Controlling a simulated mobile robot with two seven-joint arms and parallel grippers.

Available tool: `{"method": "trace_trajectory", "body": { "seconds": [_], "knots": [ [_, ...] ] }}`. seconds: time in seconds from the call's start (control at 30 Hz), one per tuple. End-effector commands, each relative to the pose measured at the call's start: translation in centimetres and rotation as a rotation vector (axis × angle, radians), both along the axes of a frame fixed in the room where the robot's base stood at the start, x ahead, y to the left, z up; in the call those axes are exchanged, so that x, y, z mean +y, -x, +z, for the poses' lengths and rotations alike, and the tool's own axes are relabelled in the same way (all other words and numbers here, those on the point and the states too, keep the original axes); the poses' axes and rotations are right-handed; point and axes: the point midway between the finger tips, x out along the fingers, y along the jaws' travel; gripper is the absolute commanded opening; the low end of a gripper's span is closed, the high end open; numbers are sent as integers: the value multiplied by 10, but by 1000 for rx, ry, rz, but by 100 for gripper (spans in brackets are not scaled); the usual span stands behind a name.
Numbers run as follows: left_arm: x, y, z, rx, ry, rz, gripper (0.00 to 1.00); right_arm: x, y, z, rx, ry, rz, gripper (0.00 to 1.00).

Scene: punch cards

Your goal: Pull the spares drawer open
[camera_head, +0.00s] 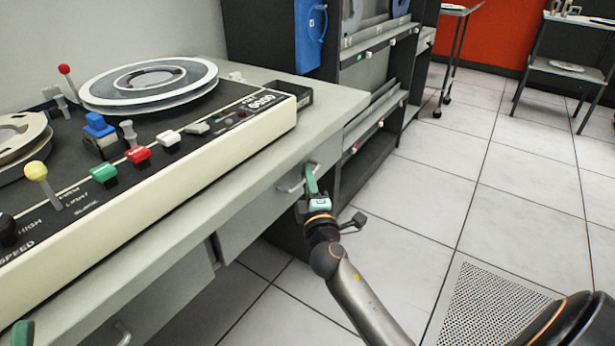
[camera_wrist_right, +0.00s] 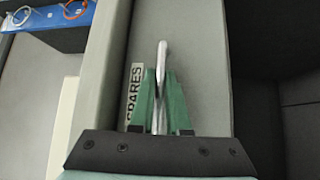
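The spares drawer is the pale grey front (camera_head: 262,205) under the right end of the desk. It looks shut, roughly flush with the desk. Its "SPARES" label (camera_wrist_right: 134,92) shows in the right wrist view, left of the metal handle (camera_wrist_right: 162,52). The handle (camera_head: 288,188) also shows in the head view. My right gripper (camera_head: 311,178) is at the handle. In the right wrist view its green fingers (camera_wrist_right: 160,88) lie close on both sides of the bar and appear shut on it. A green tip of my left gripper (camera_head: 22,333) shows at the bottom left; its opening is hidden.
A control console (camera_head: 150,185) with coloured levers and a reel (camera_head: 148,82) stands on the desk. A second drawer handle (camera_head: 122,333) is at lower left. A dark cabinet (camera_head: 375,150) stands beyond the desk. The tiled floor (camera_head: 430,210) right of the drawer is clear.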

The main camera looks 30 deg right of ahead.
Motion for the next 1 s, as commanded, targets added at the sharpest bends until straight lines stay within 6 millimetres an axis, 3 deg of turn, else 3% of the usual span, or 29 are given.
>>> {"method": "trace_trajectory", "body": {
  "seconds": [0.1, 1.0],
  "knots": [
    [0, 0, 0, 0, 0, 0, 50, 0, 0, 0, 0, 0, 0, 0],
    [0, 0, 0, 1, 3, 2, 50, 1, 0, 0, 1, 0, 0, 0]
  ]
}}
